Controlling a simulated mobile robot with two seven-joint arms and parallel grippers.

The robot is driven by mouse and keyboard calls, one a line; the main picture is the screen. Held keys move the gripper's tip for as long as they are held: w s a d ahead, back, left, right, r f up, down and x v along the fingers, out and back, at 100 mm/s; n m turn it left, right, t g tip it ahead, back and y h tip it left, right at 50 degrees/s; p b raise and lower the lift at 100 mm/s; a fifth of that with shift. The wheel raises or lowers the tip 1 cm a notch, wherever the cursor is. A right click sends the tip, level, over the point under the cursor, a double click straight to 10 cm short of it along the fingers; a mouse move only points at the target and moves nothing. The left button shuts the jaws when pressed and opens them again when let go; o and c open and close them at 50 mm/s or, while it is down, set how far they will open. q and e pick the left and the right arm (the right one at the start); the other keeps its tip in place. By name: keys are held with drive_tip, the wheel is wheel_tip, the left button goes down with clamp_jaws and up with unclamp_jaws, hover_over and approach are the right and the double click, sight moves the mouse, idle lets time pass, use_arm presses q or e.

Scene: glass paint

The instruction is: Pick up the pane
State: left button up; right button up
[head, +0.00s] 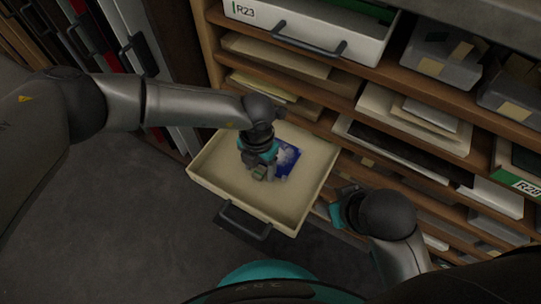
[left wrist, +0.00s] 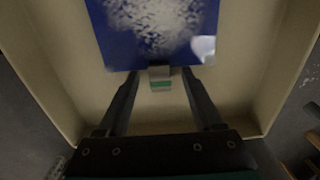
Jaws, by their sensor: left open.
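The pane (head: 287,159) is blue with a white speckled pattern and lies in an open cream drawer (head: 207,172). In the left wrist view the pane (left wrist: 158,30) fills the top middle, with a small grey tab with a green stripe (left wrist: 161,84) at its near edge. My left gripper (head: 263,174) is over the drawer and hides part of the pane. Its fingers (left wrist: 160,76) are open, one on each side of the tab, with gaps. My right gripper (head: 343,205) is right of the drawer; its fingers are not clear.
A wooden shelf rack (head: 340,88) with trays and flat sheets stands behind and right of the drawer. A white drawer marked R23 (head: 340,37) is above. The grey floor (head: 120,235) at left is clear.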

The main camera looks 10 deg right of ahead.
use_arm(q)
drive_tip(key=shift+c, duration=0.3)
clamp_jaws()
idle(0.4)
